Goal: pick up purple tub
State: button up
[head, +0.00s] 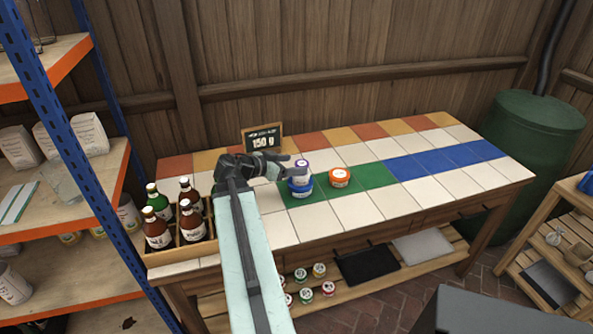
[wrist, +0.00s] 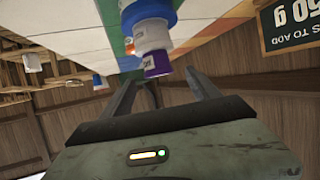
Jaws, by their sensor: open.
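The purple tub (head: 301,166) stands stacked on the blue tub (head: 300,187) on the green tiles of the bench. In the wrist view, which looks upside down, the purple tub (wrist: 157,65) has a purple end and a white body, with the blue tub (wrist: 147,12) beyond it. My gripper (head: 284,166) is just left of the purple tub. In the wrist view my gripper (wrist: 160,77) is open, its two fingers apart, with the purple tub ahead between their tips. I see no clear contact.
An orange tub (head: 340,177) stands right of the stack. A small sign (head: 263,139) reading 150 g is behind my gripper. A wooden crate of bottles (head: 184,253) is at the bench's left end. The blue tiles (head: 445,162) to the right are clear.

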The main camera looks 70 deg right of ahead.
aim_at(308, 164)
jog(key=b+x, duration=0.3)
jog(key=x, duration=0.5)
jog(key=shift+a+f, duration=0.1)
jog(key=shift+a, duration=0.1)
jog(key=c, duration=1.4)
notch_tip(308, 164, up, 10)
jog(key=p, duration=1)
jog(key=shift+c, duration=0.2)
